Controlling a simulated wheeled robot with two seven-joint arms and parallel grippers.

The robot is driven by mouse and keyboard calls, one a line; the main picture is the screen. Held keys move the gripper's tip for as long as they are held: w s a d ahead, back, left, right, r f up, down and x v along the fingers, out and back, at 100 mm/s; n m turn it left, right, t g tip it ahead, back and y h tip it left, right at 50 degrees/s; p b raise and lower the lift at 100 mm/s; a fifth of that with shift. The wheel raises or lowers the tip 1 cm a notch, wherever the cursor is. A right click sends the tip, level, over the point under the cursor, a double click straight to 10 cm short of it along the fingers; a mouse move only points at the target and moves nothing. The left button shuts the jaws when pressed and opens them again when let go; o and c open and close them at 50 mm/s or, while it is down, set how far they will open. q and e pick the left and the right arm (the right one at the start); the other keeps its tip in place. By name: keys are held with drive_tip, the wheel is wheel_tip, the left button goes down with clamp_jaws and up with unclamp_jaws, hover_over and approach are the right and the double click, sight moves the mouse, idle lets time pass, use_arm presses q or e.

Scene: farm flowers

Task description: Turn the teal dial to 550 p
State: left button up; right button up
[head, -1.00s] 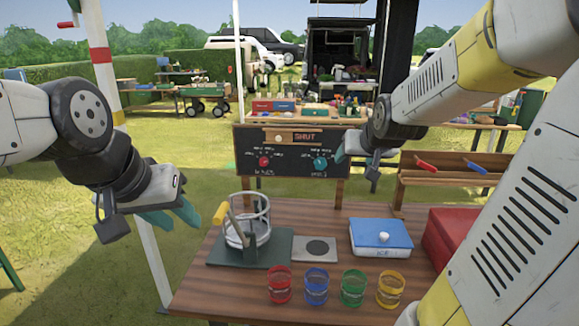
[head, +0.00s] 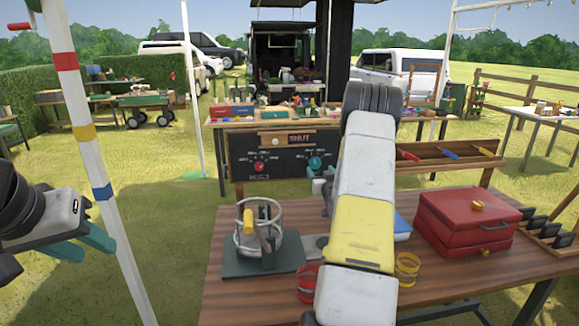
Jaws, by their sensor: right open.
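The teal dial (head: 315,163) is on the right part of a black panel (head: 285,178), with small white marks around it, too small to read. A red dial (head: 260,166) is to its left. My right gripper (head: 320,184) is just below the teal dial, partly hidden behind my own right arm. Its fingers are open; whether they touch the dial I cannot tell. My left gripper (head: 83,243) is at the far left, well away from the panel, with its two teal fingers apart and nothing between them.
A sign reading SHUT (head: 300,139) tops the panel. A striped pole (head: 85,130) stands near my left gripper.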

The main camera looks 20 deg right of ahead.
sight(316, 163)
drive_tip(key=x, duration=0.6)
drive_tip(key=shift+w, duration=0.15)
drive_tip(key=shift+c, duration=0.4)
drive_tip(key=c, duration=1.3)
drive_tip(key=shift+o, duration=0.2)
